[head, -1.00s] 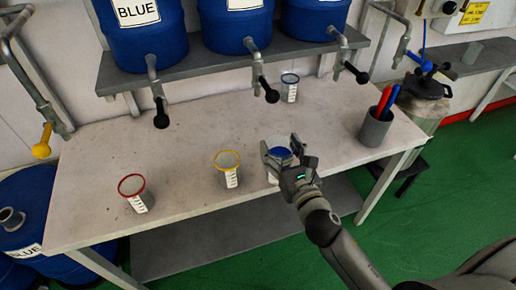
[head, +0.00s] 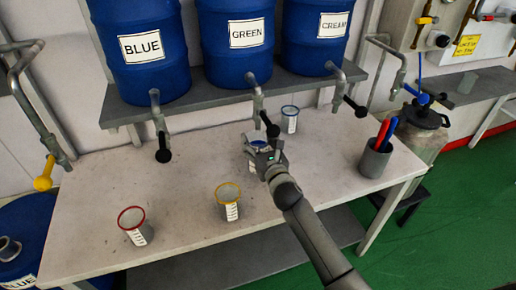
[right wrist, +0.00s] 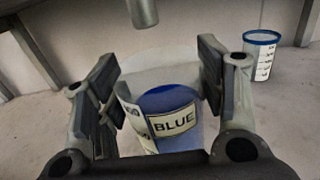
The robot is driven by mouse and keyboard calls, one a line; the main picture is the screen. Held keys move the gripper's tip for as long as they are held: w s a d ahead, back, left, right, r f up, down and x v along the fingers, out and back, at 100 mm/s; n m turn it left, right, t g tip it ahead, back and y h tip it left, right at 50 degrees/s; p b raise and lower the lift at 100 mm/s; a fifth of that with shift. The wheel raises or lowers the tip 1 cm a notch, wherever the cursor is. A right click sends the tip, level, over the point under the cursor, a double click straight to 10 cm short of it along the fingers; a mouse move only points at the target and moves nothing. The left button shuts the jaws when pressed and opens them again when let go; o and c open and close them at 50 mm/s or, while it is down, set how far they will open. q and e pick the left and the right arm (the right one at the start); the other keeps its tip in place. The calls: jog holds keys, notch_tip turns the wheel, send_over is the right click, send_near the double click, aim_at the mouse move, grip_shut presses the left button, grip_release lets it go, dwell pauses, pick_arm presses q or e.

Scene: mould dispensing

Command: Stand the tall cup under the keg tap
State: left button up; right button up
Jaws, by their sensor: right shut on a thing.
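My right gripper (head: 266,146) is shut on a clear cup (head: 254,136) with a white marked label, at the back middle of the table. In the right wrist view the cup (right wrist: 131,65) stands between the two finger pads. A blue patch reading BLUE shows in or through it; I cannot tell which. The cup is near the tap (head: 257,103) of the keg labelled GREEN (head: 238,58). A grey spout end (right wrist: 143,12) shows beyond and above the cup. I cannot tell whether the cup touches the table. My left gripper is out of view.
A blue-rimmed cup (head: 289,122) stands just behind and right of the gripper. Yellow-rimmed (head: 229,204) and red-rimmed (head: 134,228) cups stand in front. A grey pen holder (head: 374,160) is at right. BLUE (head: 142,70) and CREAM (head: 316,50) kegs flank the green one.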

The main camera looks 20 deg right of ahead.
aim_at(255, 142)
jog(key=shift+w, duration=0.25)
jog(key=shift+f, duration=1.65)
jog(key=shift+f+b, duration=0.2)
jog(key=shift+b, duration=0.2)
jog(key=o, duration=1.7)
jog(key=shift+s, duration=0.1)
jog(key=shift+o, duration=0.2)
jog(key=shift+r, duration=0.15)
jog(key=s, duration=1.2)
jog(key=shift+d, duration=0.2)
